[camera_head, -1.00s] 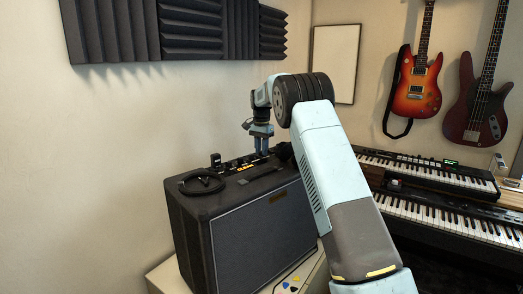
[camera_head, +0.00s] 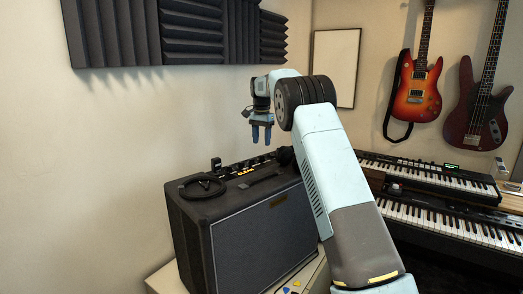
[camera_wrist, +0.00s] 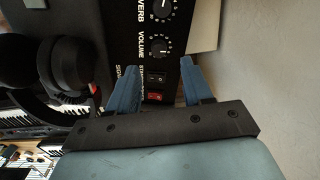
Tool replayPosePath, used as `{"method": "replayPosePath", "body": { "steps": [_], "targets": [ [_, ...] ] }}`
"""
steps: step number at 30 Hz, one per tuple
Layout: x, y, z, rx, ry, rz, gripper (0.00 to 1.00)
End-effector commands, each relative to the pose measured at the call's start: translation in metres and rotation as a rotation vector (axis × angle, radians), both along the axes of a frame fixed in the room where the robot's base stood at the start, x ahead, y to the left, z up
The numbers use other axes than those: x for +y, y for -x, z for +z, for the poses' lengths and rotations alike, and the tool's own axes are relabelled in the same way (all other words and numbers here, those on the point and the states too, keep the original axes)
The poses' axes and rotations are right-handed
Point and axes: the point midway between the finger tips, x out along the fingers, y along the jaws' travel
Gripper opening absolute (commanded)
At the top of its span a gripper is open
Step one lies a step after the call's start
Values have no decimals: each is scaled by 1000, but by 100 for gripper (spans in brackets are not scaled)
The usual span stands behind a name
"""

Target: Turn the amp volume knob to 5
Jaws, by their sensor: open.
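The black amp (camera_head: 262,240) stands on a light cabinet, its control panel with a row of knobs along the back of its top (camera_head: 245,166). In the wrist view the round black volume knob (camera_wrist: 162,47) sits beside the word VOLUME, beyond my fingertips. I cannot read its setting for sure. My gripper (camera_head: 261,142) hangs above the panel, fingers pointing down and apart. In the wrist view my gripper (camera_wrist: 158,66) is open and empty, its blue fingers either side of the switches and just short of the volume knob in the picture.
The reverb knob (camera_wrist: 162,9) is beside the volume knob. A red switch (camera_wrist: 156,96) and a black switch (camera_wrist: 155,78) lie between my fingers in the picture. Dark headphones (camera_wrist: 68,66) are close by. A coiled cable (camera_head: 202,186) lies on the amp. Keyboards (camera_head: 430,170) stand right.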

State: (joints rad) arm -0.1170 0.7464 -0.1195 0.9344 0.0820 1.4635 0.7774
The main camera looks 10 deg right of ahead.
Motion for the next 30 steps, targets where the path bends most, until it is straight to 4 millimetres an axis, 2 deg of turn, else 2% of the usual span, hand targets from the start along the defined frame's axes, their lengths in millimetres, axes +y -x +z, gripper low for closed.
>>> {"method": "replayPosePath", "body": {
  "steps": [1, 6, 12, 30],
  "targets": [
    [0, -1, 11, -4, 0, 0, 50],
    [0, -1, 42, -1, 0, 0, 50],
    [0, -1, 65, -1, 0, 0, 50],
    [-2, 5, 79, -6, -2, 7, 50]
  ]
}}
